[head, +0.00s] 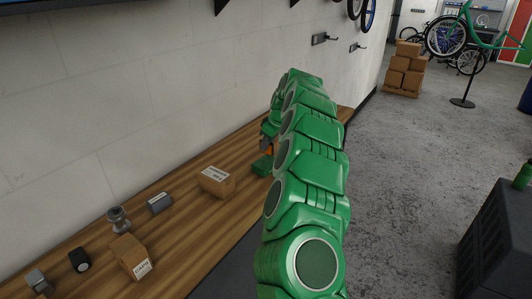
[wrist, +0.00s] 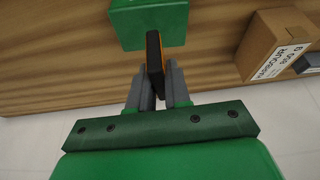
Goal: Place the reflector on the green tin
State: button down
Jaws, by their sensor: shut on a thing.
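The green tin (wrist: 150,22) stands on the wooden bench, at the top of the wrist view. In the head view, part of the tin (head: 262,167) shows just left of my arm. My gripper (wrist: 158,92) is shut on the reflector (wrist: 155,52), a thin black piece with an orange face. In the wrist view the reflector's far end overlaps the tin's near edge; I cannot tell whether they touch. In the head view the reflector shows as a small orange patch (head: 267,148) above the tin, and my arm hides most of the gripper.
A labelled cardboard box (head: 217,181) stands on the bench left of the tin. Farther left are a small grey box (head: 159,203), a metal part (head: 118,219), another carton (head: 131,257), a black cylinder (head: 79,260) and a grey block (head: 38,282). A wall runs behind the bench.

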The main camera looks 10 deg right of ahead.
jog(key=shift+w+f, duration=0.4)
jog(key=shift+f, duration=0.25)
jog(key=shift+w+f, duration=0.1)
jog(key=shift+f, duration=1.45)
jog(key=shift+f, duration=0.1)
jog(key=c, duration=1.1)
grip_release()
